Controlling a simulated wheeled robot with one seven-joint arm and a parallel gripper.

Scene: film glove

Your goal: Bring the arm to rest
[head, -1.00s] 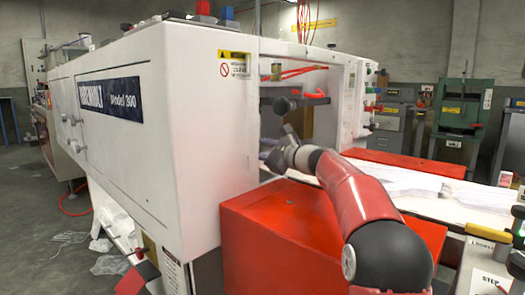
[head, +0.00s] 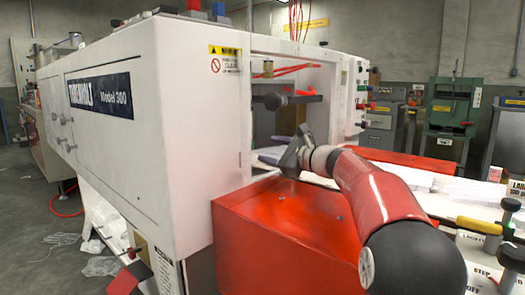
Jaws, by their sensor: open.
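My arm, red with a dark joint, reaches up from the bottom right of the head view. My gripper (head: 291,155) is at its far end, in front of the open bay of the white machine (head: 180,150) and above the red box (head: 285,235). Its jaws are open. They are small and dark in this view, and I see nothing held between them.
A white belt or bench (head: 460,190) runs to the right behind my arm, with pale film on it. A green machine (head: 448,115) stands farther back. Grey floor is open at the left.

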